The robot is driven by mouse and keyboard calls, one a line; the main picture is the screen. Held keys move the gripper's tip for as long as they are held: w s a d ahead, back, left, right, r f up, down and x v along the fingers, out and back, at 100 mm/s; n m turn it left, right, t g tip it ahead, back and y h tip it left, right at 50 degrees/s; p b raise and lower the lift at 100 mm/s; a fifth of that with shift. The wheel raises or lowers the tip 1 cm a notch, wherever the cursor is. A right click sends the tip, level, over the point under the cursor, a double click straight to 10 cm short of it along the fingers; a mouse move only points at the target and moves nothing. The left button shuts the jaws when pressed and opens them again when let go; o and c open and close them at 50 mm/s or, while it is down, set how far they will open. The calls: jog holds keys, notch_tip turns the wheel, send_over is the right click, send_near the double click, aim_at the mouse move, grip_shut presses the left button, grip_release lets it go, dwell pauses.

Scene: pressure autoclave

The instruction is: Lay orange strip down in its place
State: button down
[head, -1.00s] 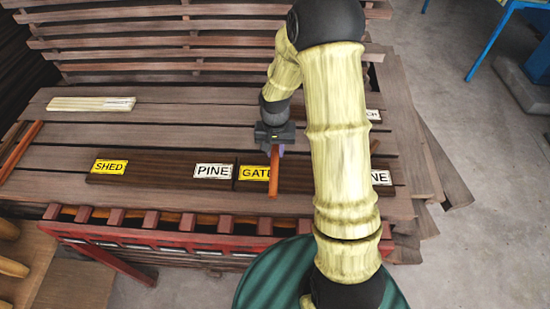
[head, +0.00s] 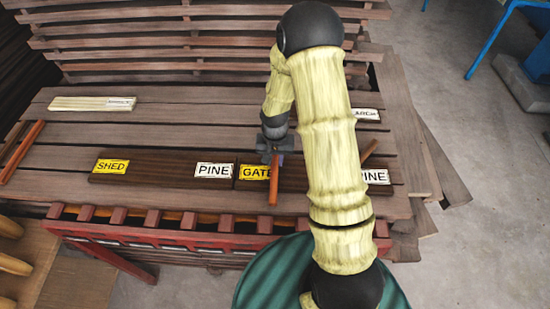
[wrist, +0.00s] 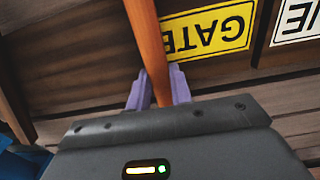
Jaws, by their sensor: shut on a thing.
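My gripper (head: 275,155) is shut on an orange strip (head: 274,184), which runs toward the front across the dark board with the yellow GATE label (head: 254,172). In the wrist view the purple fingers (wrist: 158,88) sit either side of the strip (wrist: 146,40), and it passes beside the GATE label (wrist: 212,30). I cannot tell whether the strip touches the board. A second orange strip (head: 368,150) lies to the right, partly behind my arm. Another orange strip (head: 22,150) lies at the far left of the slatted bench.
A dark board (head: 150,168) with SHED and PINE labels lies left of the GATE board. A pale board (head: 80,103) lies at the back left. Slats rise behind the bench, and a red rack (head: 180,238) runs along its front. The middle left slats are clear.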

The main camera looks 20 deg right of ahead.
aim_at(275, 161)
jog(key=shift+f, duration=0.2)
jog(key=c, duration=1.3)
grip_release()
jog(key=shift+o, duration=0.2)
jog(key=shift+r, duration=0.1)
notch_tip(275, 161, up, 12)
jog(key=b, duration=0.3)
jog(key=shift+r, duration=0.1)
